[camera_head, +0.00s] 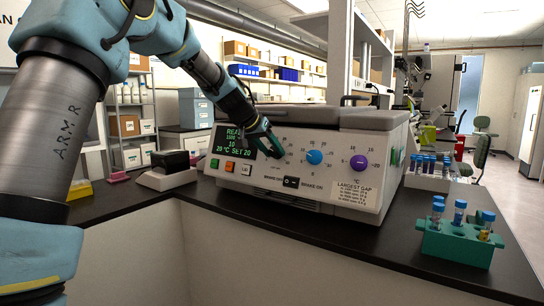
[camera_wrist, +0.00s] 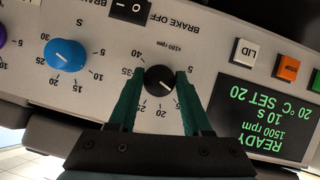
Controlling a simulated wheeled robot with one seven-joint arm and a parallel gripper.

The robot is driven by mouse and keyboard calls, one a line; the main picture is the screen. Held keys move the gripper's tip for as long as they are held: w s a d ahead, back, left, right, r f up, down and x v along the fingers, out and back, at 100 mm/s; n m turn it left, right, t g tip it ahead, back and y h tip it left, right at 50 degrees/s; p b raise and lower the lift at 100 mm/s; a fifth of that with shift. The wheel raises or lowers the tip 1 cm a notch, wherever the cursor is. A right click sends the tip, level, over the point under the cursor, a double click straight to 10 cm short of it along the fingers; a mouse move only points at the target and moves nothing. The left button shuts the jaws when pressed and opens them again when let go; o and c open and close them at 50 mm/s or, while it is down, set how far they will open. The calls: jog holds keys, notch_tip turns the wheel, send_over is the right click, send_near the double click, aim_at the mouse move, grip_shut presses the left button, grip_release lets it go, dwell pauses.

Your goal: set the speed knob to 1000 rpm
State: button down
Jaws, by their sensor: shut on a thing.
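The speed knob (camera_wrist: 158,80) is black and round, with a white mark towards the lower right in the wrist view. Its printed scale reads x100 rpm. My gripper (camera_wrist: 158,76) has its two green fingers on either side of the knob, shut on it. In the head view my gripper (camera_head: 267,143) reaches the panel of the grey-white device (camera_head: 335,195) and mostly hides the knob. The green-lettered display (camera_wrist: 258,115) reads READY, 1500 rpm, 10 s, 20 °C SET 20.
A blue knob (camera_head: 314,157) and a purple knob (camera_head: 359,162) sit to the right of the speed knob. A black brake switch (camera_head: 291,182) is below it. LID and STOP buttons (camera_wrist: 287,68) are beside the display. A green tube rack (camera_head: 457,246) stands on the right.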

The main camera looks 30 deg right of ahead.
jog(key=shift+w+n+g+h+b, duration=0.1)
jog(key=shift+n+g+h+b, duration=0.55)
jog(key=shift+n+b, duration=0.9)
jog(key=shift+c, duration=1.7)
grip_release()
jog(key=b+v, duration=0.2)
jog(key=v, duration=0.8)
jog(key=shift+a+r, duration=0.25)
jog(key=shift+a, duration=0.1)
